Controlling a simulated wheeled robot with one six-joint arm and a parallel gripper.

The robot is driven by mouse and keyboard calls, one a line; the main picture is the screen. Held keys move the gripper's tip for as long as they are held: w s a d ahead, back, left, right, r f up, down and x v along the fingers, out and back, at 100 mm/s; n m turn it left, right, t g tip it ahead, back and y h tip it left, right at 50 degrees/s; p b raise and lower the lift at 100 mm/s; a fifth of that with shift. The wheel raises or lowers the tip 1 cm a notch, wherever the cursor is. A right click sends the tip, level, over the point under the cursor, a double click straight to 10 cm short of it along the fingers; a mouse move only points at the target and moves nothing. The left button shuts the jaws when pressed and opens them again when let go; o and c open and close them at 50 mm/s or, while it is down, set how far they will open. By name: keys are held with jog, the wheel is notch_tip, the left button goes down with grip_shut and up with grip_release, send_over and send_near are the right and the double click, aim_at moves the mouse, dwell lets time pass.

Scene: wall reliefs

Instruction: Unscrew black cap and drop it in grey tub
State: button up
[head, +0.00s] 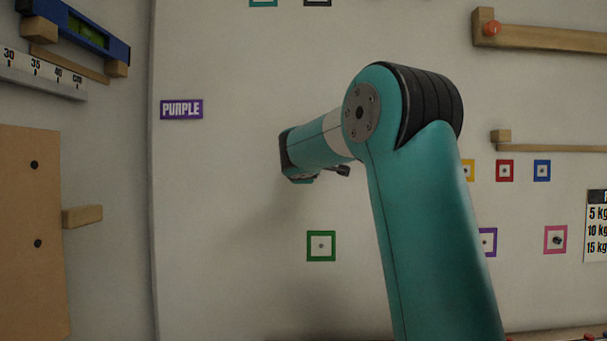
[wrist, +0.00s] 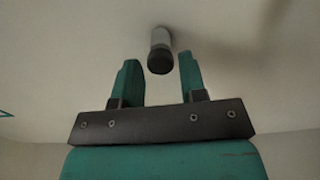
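In the wrist view a black cap (wrist: 160,61) sits on the end of a pale grey post (wrist: 160,36) that stands out from the wall. My gripper (wrist: 158,66) is open, with one teal finger on each side of the cap. Gaps show between both fingers and the cap, and I cannot tell how far it reaches between them in depth. In the head view my arm reaches toward the wall and its gripper end (head: 300,177) is mostly hidden. A small dark stub beside it is unclear. The grey tub is not seen in either view.
The white wall carries a PURPLE label (head: 181,109), a green square frame (head: 321,246) and a pink frame (head: 555,240) with a dark peg. Wooden rails (head: 540,35) jut out at upper right. A brown board (head: 30,230) stands at left.

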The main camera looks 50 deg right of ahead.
jog(key=m+b, duration=0.6)
jog(key=m, duration=0.6)
jog(key=shift+r+m, duration=0.15)
jog(key=shift+m, duration=0.15)
jog(key=c, duration=0.6)
jog(key=n+p, duration=0.1)
jog(key=n, duration=0.4)
jog(key=n+p, duration=0.2)
jog(key=n, duration=0.3)
jog(key=shift+a, duration=0.1)
